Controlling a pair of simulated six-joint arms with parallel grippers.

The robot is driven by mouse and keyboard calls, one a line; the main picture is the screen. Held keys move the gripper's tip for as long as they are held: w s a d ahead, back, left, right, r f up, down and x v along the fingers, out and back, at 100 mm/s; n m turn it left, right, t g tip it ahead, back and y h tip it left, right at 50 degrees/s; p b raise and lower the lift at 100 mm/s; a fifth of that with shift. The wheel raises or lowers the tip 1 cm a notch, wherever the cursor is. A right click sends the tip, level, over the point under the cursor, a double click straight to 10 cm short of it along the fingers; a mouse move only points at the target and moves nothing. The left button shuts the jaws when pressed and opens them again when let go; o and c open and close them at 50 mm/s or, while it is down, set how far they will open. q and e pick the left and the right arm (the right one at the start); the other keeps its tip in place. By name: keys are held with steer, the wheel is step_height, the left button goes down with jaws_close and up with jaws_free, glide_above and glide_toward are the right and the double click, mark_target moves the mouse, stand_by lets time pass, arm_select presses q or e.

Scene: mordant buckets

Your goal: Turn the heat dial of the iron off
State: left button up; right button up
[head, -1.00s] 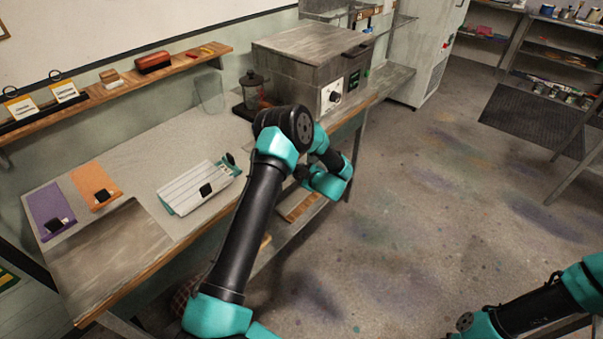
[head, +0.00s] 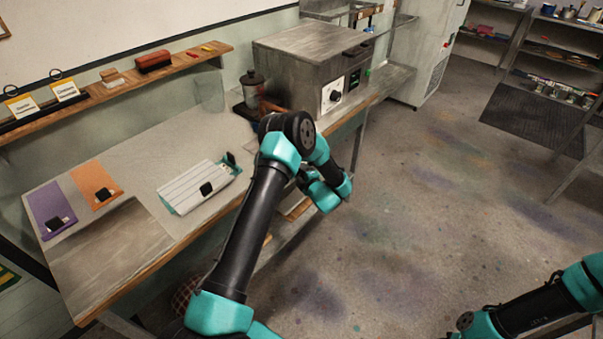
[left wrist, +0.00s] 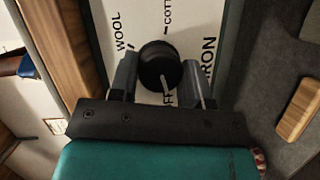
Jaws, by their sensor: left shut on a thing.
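The heat dial (left wrist: 161,66) is a round black knob with a pale pointer line. It sits on a white panel (left wrist: 140,20) in the left wrist view. WOOL, COTTON, IRON and a partly hidden OFF label are printed around it. The pointer line points down the picture, toward the OFF lettering. My left gripper (left wrist: 159,75) is shut on the dial, one finger on each side. In the head view my left arm hides the dial and the gripper's fingertips. My right gripper is outside the frames; only part of that arm shows at lower right.
A grey box-shaped machine (head: 305,62) with its own black knob (head: 335,96) stands on the bench behind my left arm. A dark canister (head: 252,88) stands beside it. Floor to the right is open.

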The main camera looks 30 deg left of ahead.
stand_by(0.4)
arm_select(q)
steer(key=o, duration=0.9)
steer(key=v, duration=1.7)
steer(key=shift+s+d, duration=0.15)
steer(key=shift+f, duration=0.15)
